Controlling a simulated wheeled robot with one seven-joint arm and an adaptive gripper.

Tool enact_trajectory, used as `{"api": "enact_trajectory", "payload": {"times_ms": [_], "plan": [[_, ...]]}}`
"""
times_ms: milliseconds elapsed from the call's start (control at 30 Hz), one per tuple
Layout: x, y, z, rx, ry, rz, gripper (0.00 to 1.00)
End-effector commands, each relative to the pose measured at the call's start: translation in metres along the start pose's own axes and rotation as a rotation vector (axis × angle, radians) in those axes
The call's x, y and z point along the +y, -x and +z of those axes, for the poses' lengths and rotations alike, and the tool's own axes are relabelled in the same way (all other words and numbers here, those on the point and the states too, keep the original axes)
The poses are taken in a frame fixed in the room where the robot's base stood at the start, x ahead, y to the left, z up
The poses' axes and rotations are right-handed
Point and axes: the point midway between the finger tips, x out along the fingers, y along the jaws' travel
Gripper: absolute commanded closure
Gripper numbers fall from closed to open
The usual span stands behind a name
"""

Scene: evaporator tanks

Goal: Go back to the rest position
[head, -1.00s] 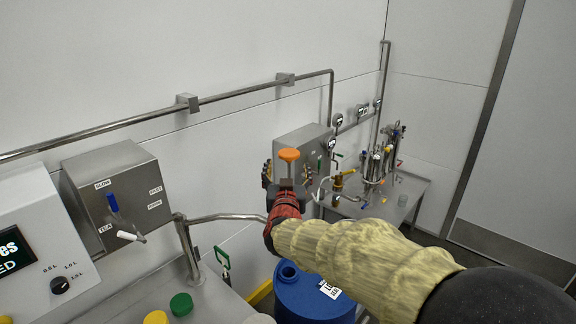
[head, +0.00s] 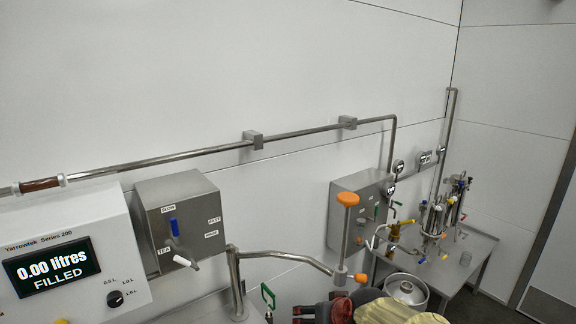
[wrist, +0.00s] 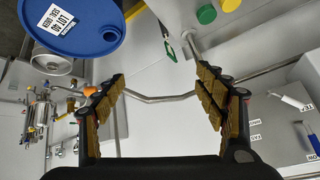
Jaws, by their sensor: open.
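My gripper (wrist: 161,98) is open in the wrist view, with its two padded fingers apart and nothing between them. Beyond the fingers a bent steel pipe (wrist: 150,98) runs across, at some distance. In the head view my gripper (head: 322,309) is at the bottom edge, partly cut off, with a piece of my sleeved arm beside it. An orange-knobbed steel rod (head: 347,200) stands upright just beyond it; I cannot tell whether they touch.
A filling machine (head: 75,262) reads "0.00 litres FILLED". Beside it is a steel control box (head: 182,225). A bench (head: 462,262) with valves stands at right. A blue drum (wrist: 75,22) and green (wrist: 207,14) and yellow (wrist: 230,4) caps show in the wrist view.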

Motion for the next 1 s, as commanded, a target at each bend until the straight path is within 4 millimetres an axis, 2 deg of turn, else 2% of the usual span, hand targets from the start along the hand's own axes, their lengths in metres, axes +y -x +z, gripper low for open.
{"api": "enact_trajectory", "payload": {"times_ms": [33,100,200,300,400,467,633,1000], "plan": [[0.005,0.019,0.027,-0.064,0.005,0.005,0.29],[0.015,0.045,0.065,-0.157,0.010,0.023,0.29],[0.033,0.083,0.113,-0.258,0.016,0.065,0.29],[0.051,0.119,0.152,-0.319,0.020,0.116,0.29],[0.068,0.147,0.177,-0.320,0.028,0.163,0.29],[0.074,0.158,0.180,-0.286,0.031,0.181,0.29],[0.080,0.178,0.171,-0.190,0.015,0.198,0.29],[0.082,0.180,0.170,-0.177,0.005,0.204,0.29]]}}
